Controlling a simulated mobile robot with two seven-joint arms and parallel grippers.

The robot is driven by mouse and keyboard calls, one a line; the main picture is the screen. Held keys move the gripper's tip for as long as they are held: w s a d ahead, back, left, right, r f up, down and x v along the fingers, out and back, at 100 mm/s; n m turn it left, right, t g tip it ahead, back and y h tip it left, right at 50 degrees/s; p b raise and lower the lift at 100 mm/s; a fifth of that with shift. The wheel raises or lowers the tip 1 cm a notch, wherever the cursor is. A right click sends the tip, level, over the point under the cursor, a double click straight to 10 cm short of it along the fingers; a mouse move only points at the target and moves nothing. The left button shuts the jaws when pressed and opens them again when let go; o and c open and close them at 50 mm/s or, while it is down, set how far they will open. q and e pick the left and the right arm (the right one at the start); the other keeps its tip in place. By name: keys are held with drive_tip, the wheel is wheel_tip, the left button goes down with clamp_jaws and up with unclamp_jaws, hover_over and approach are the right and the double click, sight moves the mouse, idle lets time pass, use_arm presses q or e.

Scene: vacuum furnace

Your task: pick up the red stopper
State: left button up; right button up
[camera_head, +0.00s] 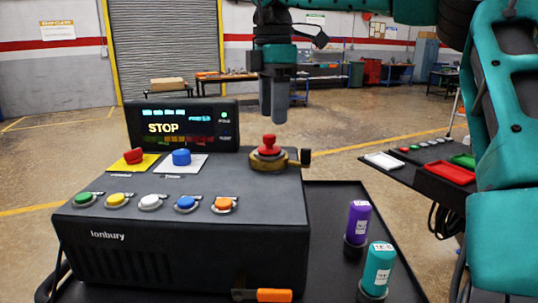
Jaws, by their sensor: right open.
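The red stopper (268,144) is a small red knobbed piece seated upright in a round brass fitting (283,160) on the top right of the black control box (190,240). My right gripper (273,118) points straight down above the stopper. Its two dark fingers are open, with nothing visible between them, and a small gap shows between the fingertips and the stopper's top. My left gripper is not in view.
The box has a red button (134,156) on a yellow plate, a blue knob (181,157), several coloured buttons and a lit STOP display (182,126). Purple (358,222) and teal (378,268) cylinders stand to the right. A side table holds a red tray (451,173).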

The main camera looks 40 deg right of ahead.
sight(269, 135)
drive_tip(key=f, duration=0.5)
drive_tip(key=shift+w+a+f, duration=0.1)
drive_tip(key=shift+w+f, duration=0.05)
drive_tip(key=shift+w, duration=0.15)
clamp_jaws()
